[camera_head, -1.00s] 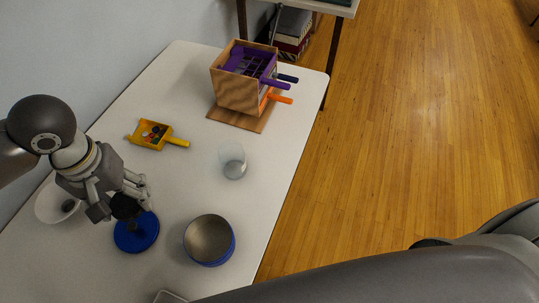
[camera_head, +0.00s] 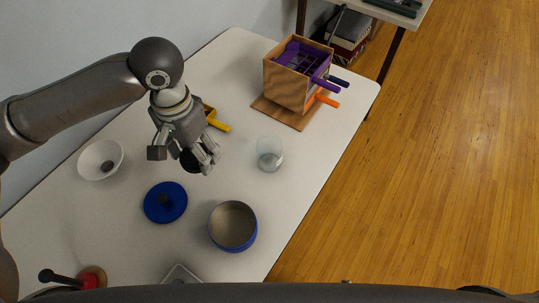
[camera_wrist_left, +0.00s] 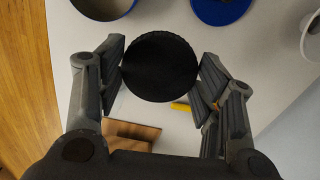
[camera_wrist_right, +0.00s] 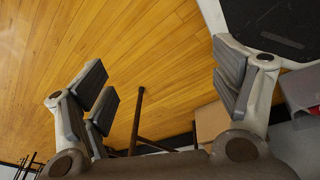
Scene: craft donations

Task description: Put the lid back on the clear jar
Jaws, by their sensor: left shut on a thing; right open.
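The clear jar (camera_head: 269,155), a small see-through cup shape, stands upright and open-topped on the white table in the head view. My left gripper (camera_head: 200,157) is shut on a round black lid (camera_head: 190,161), holding it above the table, left of the jar and apart from it. In the left wrist view the lid (camera_wrist_left: 160,67) is a ribbed-edged black disc between the fingers (camera_wrist_left: 160,78); I cannot make out the jar there. My right gripper (camera_wrist_right: 165,85) is open and empty, with the wooden floor behind it in the right wrist view.
A blue pot (camera_head: 233,227) and flat blue lid (camera_head: 165,203) lie nearer me. A white bowl (camera_head: 86,163) is at left. A yellow scoop (camera_head: 219,125) sits partly behind my gripper. A wooden box with purple tray (camera_head: 288,82) stands at the back. Bare table surrounds the jar.

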